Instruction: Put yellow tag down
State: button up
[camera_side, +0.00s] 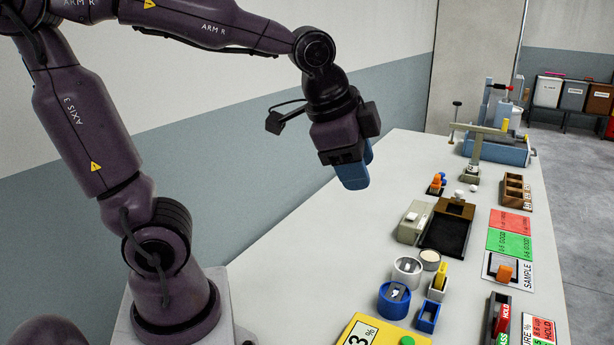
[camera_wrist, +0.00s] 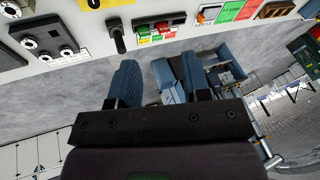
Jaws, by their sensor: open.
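My gripper (camera_side: 355,172) is in the air above the back-left edge of the table, well clear of the things on it. In the wrist view its two blue fingers stand apart with nothing between them (camera_wrist: 158,78).
Round pots (camera_side: 394,300), a dark tray (camera_side: 446,232), red and green mats (camera_side: 511,223), and an orange piece (camera_side: 504,273) on the sample plate fill the table. A clamp stand (camera_side: 473,150) rises at the back.

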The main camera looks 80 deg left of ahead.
jog(key=s+d+n+h, duration=0.1)
jog(key=s+n, duration=0.5)
jog(key=s, duration=0.1)
jog(key=shift+s+d+f+t, duration=0.3)
jog(key=shift+s, duration=0.05)
dwell(0.6)
